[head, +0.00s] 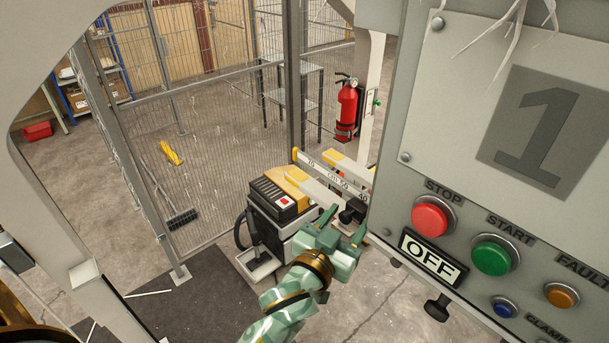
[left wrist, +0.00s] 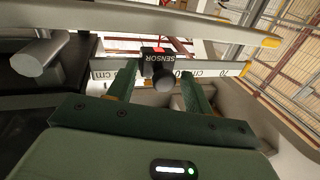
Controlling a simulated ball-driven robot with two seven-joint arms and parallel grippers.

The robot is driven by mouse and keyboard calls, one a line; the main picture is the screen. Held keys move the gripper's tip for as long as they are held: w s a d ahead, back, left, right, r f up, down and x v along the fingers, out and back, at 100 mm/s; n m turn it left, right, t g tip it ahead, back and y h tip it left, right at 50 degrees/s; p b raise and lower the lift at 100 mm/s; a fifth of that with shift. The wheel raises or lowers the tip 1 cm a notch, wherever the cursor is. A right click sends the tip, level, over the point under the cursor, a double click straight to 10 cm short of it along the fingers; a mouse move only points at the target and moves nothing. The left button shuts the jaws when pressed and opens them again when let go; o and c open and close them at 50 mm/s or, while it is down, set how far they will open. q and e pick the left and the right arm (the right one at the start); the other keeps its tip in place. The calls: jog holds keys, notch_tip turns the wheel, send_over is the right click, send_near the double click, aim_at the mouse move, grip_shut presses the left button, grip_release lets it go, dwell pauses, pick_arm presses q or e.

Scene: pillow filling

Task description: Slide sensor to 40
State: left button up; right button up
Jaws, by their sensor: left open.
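The sensor (head: 353,209) is a black block with a round knob, mounted on a pale ruler rail (head: 325,172) marked in cm. In the head view it sits near the 40 end of the visible numbers; its exact reading is unclear. In the left wrist view the sensor (left wrist: 160,62) shows its SENSOR label and the knob in front. My left gripper (head: 345,223) is open at the sensor. In the left wrist view its green fingers (left wrist: 160,86) stand on either side of the knob, with visible gaps. My right gripper is not in view.
A grey control panel (head: 440,120) with a red STOP button (head: 431,218), a green START button (head: 492,257) and an OFF sign (head: 430,256) stands close at right. A black-and-yellow machine unit (head: 282,197) is left of the rail. Mesh fencing (head: 215,100) stands behind.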

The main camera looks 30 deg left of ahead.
pick_arm(q)
jog(key=s+n, duration=0.1)
jog(key=s, duration=0.8)
jog(key=shift+d+p, duration=0.3)
jog(key=shift+d, duration=0.1)
jog(key=shift+w, duration=0.1)
